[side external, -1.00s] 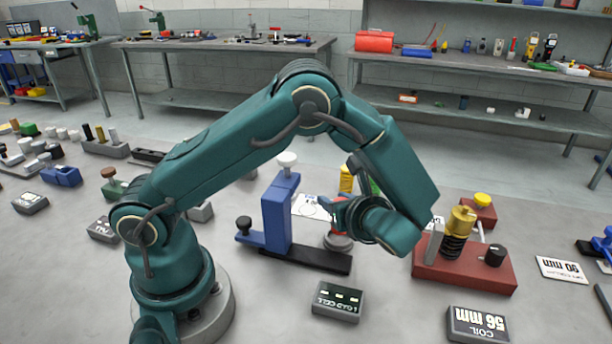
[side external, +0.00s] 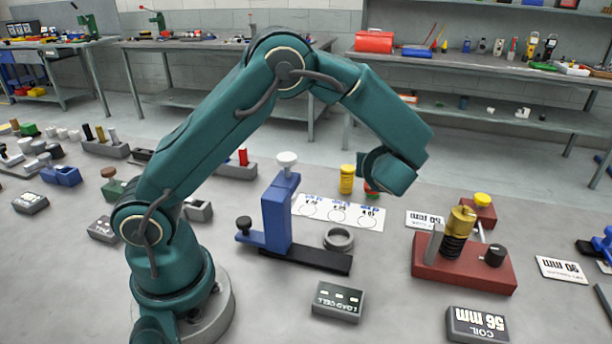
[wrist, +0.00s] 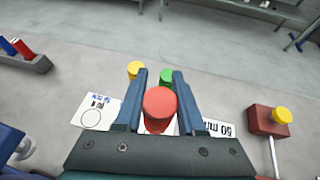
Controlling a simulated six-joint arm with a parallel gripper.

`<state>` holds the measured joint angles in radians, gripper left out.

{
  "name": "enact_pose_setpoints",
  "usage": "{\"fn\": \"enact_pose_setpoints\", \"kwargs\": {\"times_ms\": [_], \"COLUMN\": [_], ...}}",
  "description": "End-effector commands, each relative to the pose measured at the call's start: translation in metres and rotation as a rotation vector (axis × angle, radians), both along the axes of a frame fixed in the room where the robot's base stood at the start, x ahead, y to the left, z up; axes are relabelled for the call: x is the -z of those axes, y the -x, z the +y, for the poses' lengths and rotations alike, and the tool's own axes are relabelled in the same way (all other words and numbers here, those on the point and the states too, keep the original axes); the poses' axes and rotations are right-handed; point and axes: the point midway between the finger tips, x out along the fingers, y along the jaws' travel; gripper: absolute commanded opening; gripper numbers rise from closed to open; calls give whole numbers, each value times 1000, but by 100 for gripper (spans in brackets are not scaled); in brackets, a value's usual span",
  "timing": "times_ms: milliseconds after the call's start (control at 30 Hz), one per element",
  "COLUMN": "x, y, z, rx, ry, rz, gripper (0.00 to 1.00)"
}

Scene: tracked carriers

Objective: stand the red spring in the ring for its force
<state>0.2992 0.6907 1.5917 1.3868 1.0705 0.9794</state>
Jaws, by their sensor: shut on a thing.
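My gripper (wrist: 159,74) is shut on the red spring (wrist: 159,102), whose round end faces the wrist camera. In the side external view my wrist hides most of the gripper and spring. The white card (side external: 371,224) with printed rings and small labels lies on the bench below; one ring (wrist: 91,119) shows left of my fingers in the wrist view, and my gripper covers others. A yellow spring (side external: 347,179) stands at the card's far side. A green piece (wrist: 167,75) stands just beyond my fingertips. Whether the red spring touches the card cannot be told.
The blue press (side external: 279,215) with a grey cup (side external: 339,239) stands left of the card, with the load cell readout (side external: 338,301) in front. A red coil fixture (side external: 465,265) stands to the right. A grey holder (side external: 236,171) lies behind the press.

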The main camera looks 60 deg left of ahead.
Motion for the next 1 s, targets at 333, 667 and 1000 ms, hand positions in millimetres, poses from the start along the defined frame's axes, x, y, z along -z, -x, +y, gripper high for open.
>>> {"fn": "enact_pose_setpoints", "kwargs": {"times_ms": [333, 667, 1000], "x": [43, 79, 82], "y": [1, 1, 1], "z": [-1, -1, -1], "rx": [0, -1, -1], "ry": [0, 0, 0], "rz": [2, 0, 0], "gripper": [0, 0, 0]}}
